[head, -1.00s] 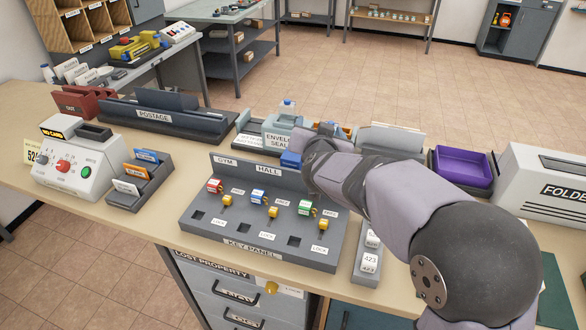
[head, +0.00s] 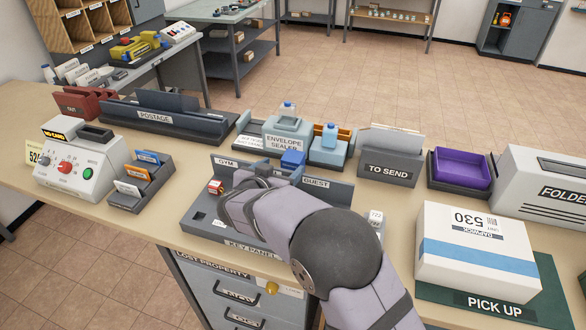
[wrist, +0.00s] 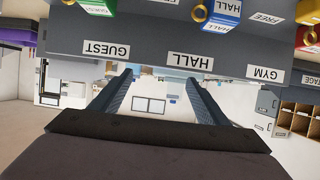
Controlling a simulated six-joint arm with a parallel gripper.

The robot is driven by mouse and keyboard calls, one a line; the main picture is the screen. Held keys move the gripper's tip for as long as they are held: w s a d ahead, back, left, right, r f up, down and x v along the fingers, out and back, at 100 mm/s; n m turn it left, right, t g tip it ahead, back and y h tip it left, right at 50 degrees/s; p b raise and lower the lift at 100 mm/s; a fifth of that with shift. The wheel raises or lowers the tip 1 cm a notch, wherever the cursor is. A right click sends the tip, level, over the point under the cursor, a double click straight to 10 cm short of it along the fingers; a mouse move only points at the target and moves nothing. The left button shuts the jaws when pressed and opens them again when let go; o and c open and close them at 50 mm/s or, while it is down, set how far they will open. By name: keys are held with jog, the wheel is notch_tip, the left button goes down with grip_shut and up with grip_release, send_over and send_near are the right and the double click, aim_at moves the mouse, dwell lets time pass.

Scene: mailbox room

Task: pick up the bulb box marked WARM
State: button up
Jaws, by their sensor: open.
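I see no bulb box marked WARM in either view. In the head view my gripper (head: 240,195) is low over the key panel (head: 205,228), and my arm hides most of the panel's keys. In the wrist view my gripper (wrist: 158,85) is open, with nothing between its two fingers. The panel's upright board (wrist: 225,55) shows upside down just beyond the fingers, with the labels GUEST, HALL and GYM.
A white box with a blue stripe (head: 478,250) stands on the PICK UP mat (head: 480,303) at right. The TO SEND tray (head: 388,170), purple tray (head: 462,168) and envelope sealer (head: 285,135) stand behind. A card machine (head: 80,165) and card rack (head: 142,188) are at left.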

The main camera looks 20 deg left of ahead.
aim_at(292, 157)
jog(key=shift+x, duration=1.6)
jog(key=shift+p, duration=0.3)
jog(key=shift+p+x, duration=0.85)
jog(key=shift+x, duration=1.75)
jog(key=c, duration=1.5)
